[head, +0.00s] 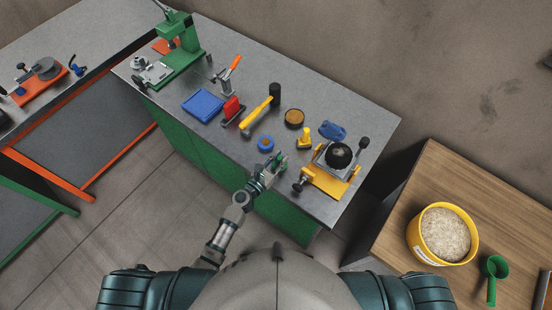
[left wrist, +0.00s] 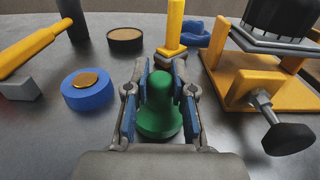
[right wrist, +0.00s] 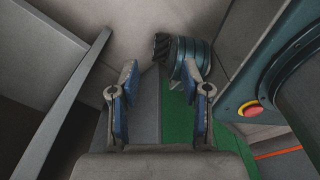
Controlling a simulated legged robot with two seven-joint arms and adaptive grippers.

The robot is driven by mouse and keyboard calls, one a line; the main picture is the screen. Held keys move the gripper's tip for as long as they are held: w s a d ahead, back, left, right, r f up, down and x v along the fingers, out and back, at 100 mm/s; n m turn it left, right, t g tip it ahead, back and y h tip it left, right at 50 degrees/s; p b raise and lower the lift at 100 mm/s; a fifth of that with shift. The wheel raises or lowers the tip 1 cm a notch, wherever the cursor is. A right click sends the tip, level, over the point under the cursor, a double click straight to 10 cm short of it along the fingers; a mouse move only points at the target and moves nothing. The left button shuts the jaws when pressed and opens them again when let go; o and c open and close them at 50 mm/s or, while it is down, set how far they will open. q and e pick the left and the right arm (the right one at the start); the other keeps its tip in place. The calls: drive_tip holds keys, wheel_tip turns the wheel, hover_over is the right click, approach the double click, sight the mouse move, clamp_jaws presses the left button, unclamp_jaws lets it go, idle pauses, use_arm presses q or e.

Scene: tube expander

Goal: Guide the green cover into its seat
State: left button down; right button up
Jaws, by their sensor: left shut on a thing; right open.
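The green cover (left wrist: 160,108) is a bell-shaped piece with a narrower top. My left gripper (head: 270,172) is shut on it, with one blue-padded finger on each side, near the front edge of the workbench. In the left wrist view the cover looks upright; I cannot tell whether its bottom touches the bench. A blue ring with a gold centre (left wrist: 86,88) sits to the left of the gripper. A yellow-based fixture (head: 328,182) with a black round top stands to the right. I cannot tell which part is the seat. My right gripper (right wrist: 162,90) is open and empty, away from the bench top.
A yellow-handled hammer (head: 258,115), a round brown-topped tin (head: 294,118), a yellow stamp-like piece (head: 304,138) and a blue part (head: 333,130) lie near the gripper. A wooden table (head: 470,185) with a yellow bucket (head: 418,240) stands at right.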

use_arm(q)
drive_tip(key=r, duration=0.1)
drive_tip(key=d+r+p, duration=0.1)
drive_tip(key=r, duration=0.1)
drive_tip(key=shift+p, duration=0.3)
drive_tip(key=v, duration=0.3)
drive_tip(key=shift+w+a, duration=0.1)
drive_tip(key=shift+w, duration=0.05)
drive_tip(key=w+a+b+v, duration=0.2)
drive_tip(key=v, duration=1.1)
wheel_tip(320, 180, up, 8)
drive_tip(key=p, duration=0.6)
drive_tip(key=w+d, duration=0.2)
drive_tip(key=w, duration=0.8)
drive_tip(key=w+d, duration=0.2)
drive_tip(key=w, duration=0.8)
drive_tip(key=shift+d+f+g+h, duration=0.2)
drive_tip(key=shift+f+g+h, duration=0.1)
drive_tip(key=shift+f+h, duration=0.1)
use_arm(e)
drive_tip(key=shift+w+d+r, duration=0.1)
drive_tip(key=shift+d+r, duration=0.15)
drive_tip(key=shift+r, duration=0.7)
drive_tip(key=shift+w+d+r, duration=0.1)
drive_tip(key=shift+d+r, duration=0.2)
drive_tip(key=shift+r, duration=0.65)
drive_tip(key=shift+d+r, duration=0.25)
drive_tip(key=shift+r, duration=0.7)
